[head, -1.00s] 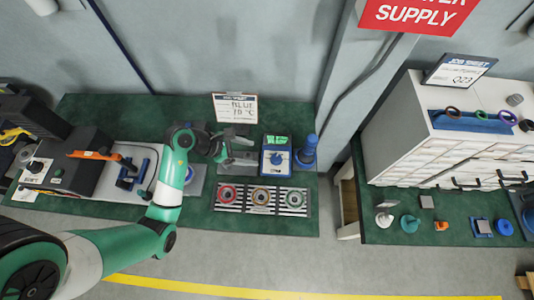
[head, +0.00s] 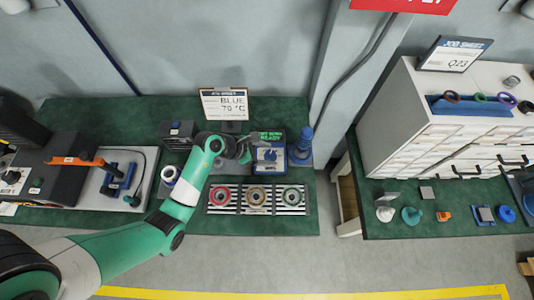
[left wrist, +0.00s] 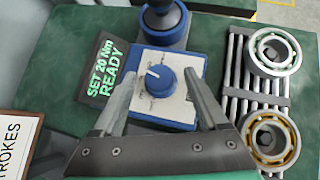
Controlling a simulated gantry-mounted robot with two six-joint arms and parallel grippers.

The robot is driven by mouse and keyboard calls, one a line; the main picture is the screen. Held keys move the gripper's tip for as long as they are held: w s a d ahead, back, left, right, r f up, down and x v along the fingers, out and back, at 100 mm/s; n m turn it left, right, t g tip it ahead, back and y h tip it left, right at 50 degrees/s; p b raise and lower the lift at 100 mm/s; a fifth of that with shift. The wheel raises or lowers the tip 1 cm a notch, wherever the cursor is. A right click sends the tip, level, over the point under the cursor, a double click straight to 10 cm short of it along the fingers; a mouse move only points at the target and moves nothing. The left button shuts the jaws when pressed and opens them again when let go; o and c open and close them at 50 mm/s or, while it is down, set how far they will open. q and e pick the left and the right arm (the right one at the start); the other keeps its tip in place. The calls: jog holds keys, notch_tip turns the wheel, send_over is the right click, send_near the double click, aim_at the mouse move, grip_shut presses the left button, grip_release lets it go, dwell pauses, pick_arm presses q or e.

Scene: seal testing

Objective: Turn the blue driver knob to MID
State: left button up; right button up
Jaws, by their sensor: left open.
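The blue driver knob (left wrist: 161,82) sits on a pale dial plate on a blue control box (left wrist: 182,123); the box also shows in the head view (head: 268,171). The knob's white mark points up and left in the left wrist view; the dial lettering is too small to read. My left gripper (left wrist: 160,73) is open and empty, its fingers on either side of the knob in that view, and I cannot tell whether they touch it. A green display (left wrist: 106,72) beside the box reads SET 20 Nm READY. My right gripper is not in view.
A blue upright tool (head: 303,143) stands right beside the box. A striped rack (head: 293,211) with several bearing rings lies in front of it. A white drawer cabinet (head: 430,125) is at the right.

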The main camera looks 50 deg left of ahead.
pick_arm(q)
grip_shut()
jog(key=shift+w+a+m+h, duration=0.1)
jog(key=shift+a+m+h, duration=0.1)
jog(key=shift+m+h, duration=0.5)
jog(key=m, duration=0.1)
jog(key=m+g+h+b, duration=0.1)
jog(key=shift+w+f+m+g, duration=0.1)
jog(key=shift+f+m+g, duration=0.05)
jog(key=shift+m+g, duration=0.15)
jog(key=shift+m, duration=0.3)
grip_release()
